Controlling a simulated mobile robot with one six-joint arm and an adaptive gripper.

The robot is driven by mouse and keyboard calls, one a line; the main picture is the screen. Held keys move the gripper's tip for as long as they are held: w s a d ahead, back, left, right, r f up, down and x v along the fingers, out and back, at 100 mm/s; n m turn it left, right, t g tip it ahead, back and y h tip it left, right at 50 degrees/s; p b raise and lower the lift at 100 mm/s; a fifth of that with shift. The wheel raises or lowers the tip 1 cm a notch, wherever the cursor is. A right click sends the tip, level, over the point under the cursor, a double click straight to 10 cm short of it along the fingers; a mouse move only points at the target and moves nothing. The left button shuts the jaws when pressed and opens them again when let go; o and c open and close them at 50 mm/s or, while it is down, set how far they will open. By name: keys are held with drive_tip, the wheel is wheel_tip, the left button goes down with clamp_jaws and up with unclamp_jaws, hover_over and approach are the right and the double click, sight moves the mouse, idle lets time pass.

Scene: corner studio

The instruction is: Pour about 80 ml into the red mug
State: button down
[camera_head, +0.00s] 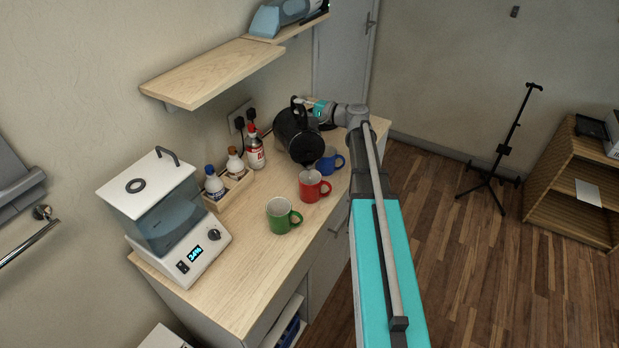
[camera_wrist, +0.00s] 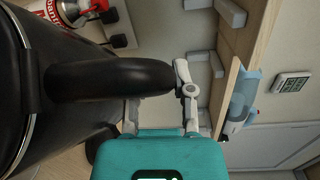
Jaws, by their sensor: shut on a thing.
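The red mug (camera_head: 313,186) stands upright on the wooden counter, between a green mug (camera_head: 282,215) and a blue mug (camera_head: 329,163). A black kettle (camera_head: 294,137) is behind the mugs, tilted, its lower side near the blue mug. My gripper (camera_head: 306,106) is shut on the kettle's handle at the top. In the wrist view my gripper (camera_wrist: 160,92) is closed around the dark handle (camera_wrist: 105,78), with the kettle body (camera_wrist: 45,110) on the left. The mugs are not in the wrist view. No stream of liquid shows, and I cannot see the spout clearly.
A white machine with a display (camera_head: 165,215) stands at the counter's left end. A small rack with bottles (camera_head: 230,187) and a red-labelled bottle (camera_head: 255,150) stand along the wall. A wooden shelf (camera_head: 212,72) hangs above. Counter around the green mug is clear.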

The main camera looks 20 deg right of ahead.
sight(294, 97)
drive_tip(key=shift+s+r, duration=0.1)
drive_tip(key=shift+m+g, duration=0.4)
drive_tip(key=shift+g, duration=0.1)
drive_tip(key=w, duration=0.2)
drive_tip(key=w+f, duration=0.1)
drive_tip(key=w, duration=0.1)
drive_tip(key=shift+d, duration=0.15)
drive_tip(key=shift+w+r+g+p, duration=0.35)
drive_tip(key=shift+w+p, duration=0.15)
drive_tip(key=shift+p, duration=0.5)
drive_tip(key=shift+w+r+m+g+p, duration=0.2)
drive_tip(key=shift+w+m+g+p, duration=0.15)
drive_tip(key=shift+w+p, duration=0.25)
drive_tip(key=shift+w+f, duration=0.2)
drive_tip(key=shift+f, duration=0.1)
